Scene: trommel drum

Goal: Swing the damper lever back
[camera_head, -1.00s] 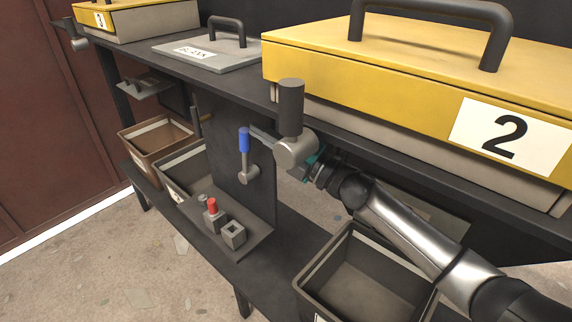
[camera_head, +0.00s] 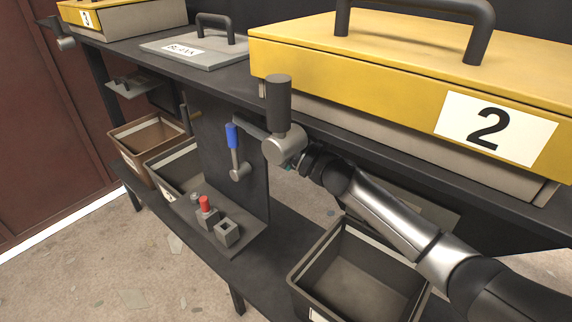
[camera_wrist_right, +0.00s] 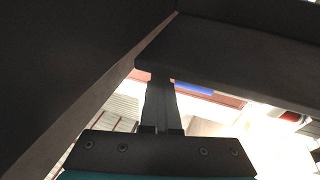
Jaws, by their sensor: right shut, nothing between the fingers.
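A lever with a blue grip (camera_head: 232,136) is mounted on the dark upright panel (camera_head: 221,106). It stands roughly upright above its grey pivot (camera_head: 239,172). My right arm reaches in from the right, under the shelf. Its gripper is hidden in the head view behind a grey hub (camera_head: 283,147) with a black upright handle (camera_head: 278,98). In the right wrist view the right gripper (camera_wrist_right: 161,88) is shut and empty. My left gripper is out of view.
A yellow-lidded box marked 2 (camera_head: 370,65) stands on the shelf above my arm. An open dark bin (camera_head: 297,273) stands below it. A red button (camera_head: 205,203) and small grey blocks sit below the lever. The dark shelf edge (camera_wrist_right: 230,60) is close to the gripper.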

